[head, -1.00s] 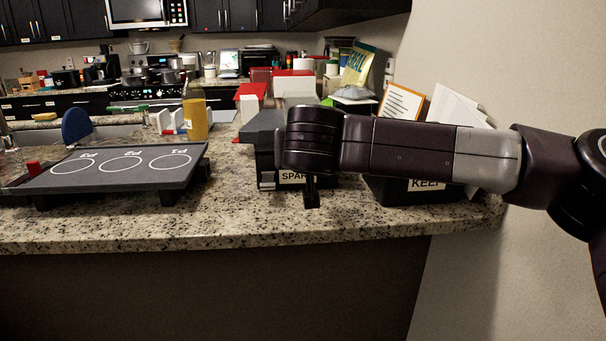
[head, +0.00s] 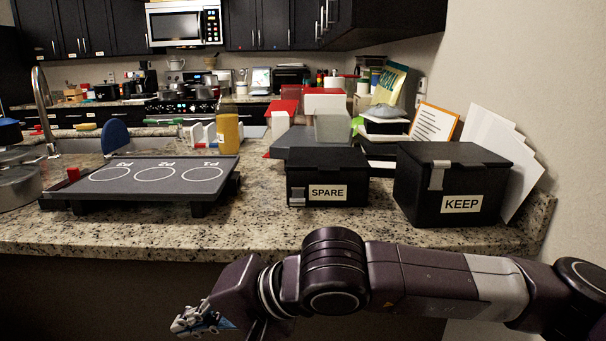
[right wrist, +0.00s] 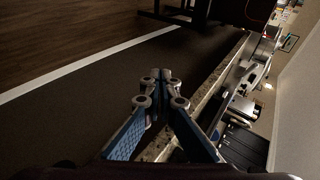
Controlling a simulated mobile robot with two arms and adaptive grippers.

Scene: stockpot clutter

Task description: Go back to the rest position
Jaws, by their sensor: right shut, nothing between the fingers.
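My right gripper (head: 196,320) is at the lower left of the head view, in front of the counter and below its top edge. Its arm runs in from the right across the bottom of the view. In the right wrist view the right gripper (right wrist: 161,78) has its fingertips together, with nothing between them. A dark floor, a pale strip and the counter's edge show beyond the fingers, turned sideways. My left gripper is in neither view.
The granite counter (head: 130,234) carries a black SPARE box (head: 303,172), a black KEEP box (head: 436,212), a dark raised board with three circles (head: 112,192) and a yellow bottle (head: 227,135). Pots (head: 18,188) stand at the left. White panels (head: 527,178) lean by the right wall.

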